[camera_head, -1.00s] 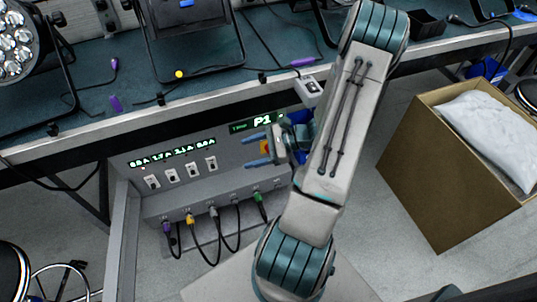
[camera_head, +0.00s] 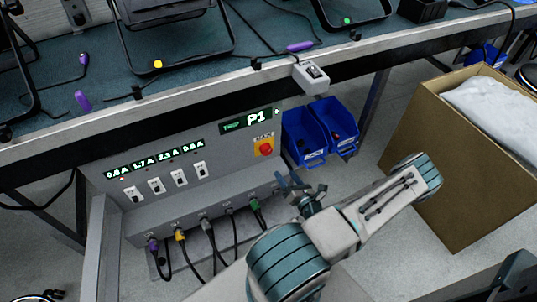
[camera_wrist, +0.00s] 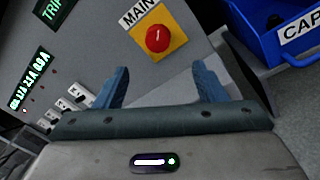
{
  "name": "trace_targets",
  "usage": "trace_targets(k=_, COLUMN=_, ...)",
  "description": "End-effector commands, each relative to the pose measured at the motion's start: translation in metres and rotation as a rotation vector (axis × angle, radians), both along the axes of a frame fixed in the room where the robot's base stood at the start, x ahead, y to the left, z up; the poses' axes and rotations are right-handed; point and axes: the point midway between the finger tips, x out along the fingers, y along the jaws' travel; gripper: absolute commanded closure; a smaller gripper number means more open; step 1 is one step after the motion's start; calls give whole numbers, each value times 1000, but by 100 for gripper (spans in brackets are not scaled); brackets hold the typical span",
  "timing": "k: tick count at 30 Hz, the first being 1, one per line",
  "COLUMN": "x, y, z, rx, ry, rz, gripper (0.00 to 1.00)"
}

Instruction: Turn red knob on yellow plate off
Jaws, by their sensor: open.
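The red knob (camera_head: 266,149) sits on a yellow plate (camera_head: 259,141) at the right end of the grey panel, below the green P1 display. In the wrist view the red knob (camera_wrist: 158,38) shows a white mark, and the yellow plate (camera_wrist: 177,46) has a MAIN label at its upper left. My gripper (camera_head: 286,181) is open and empty, below and a little right of the knob, apart from it. In the wrist view its two blue fingers (camera_wrist: 162,86) stand wide apart, with the knob above the gap between them.
A row of white switches (camera_head: 179,177) and cabled sockets lie left on the panel (camera_head: 221,160). Blue bins (camera_head: 303,134) stand right of the panel. A grey switch box (camera_head: 311,78) hangs at the table edge. A cardboard box (camera_head: 452,158) stands at right.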

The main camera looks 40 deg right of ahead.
Motion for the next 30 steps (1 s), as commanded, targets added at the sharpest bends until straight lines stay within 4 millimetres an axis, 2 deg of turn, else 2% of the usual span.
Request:
trace_targets(k=5, x=29, y=-2, z=-2, rx=-1, ry=-1, rz=7, gripper=36)
trace_targets(k=12, x=80, y=-10, z=-2, rx=-2, ry=-2, rz=8, gripper=36)
trace_targets(k=18, x=113, y=-17, z=-2, rx=-2, ry=-1, rz=5, gripper=36)
trace_targets(k=24, x=128, y=-20, z=0, rx=-2, ry=0, rz=4, gripper=36)
trace_targets(k=30, x=131, y=-20, z=1, rx=-2, ry=1, rz=5, gripper=36)
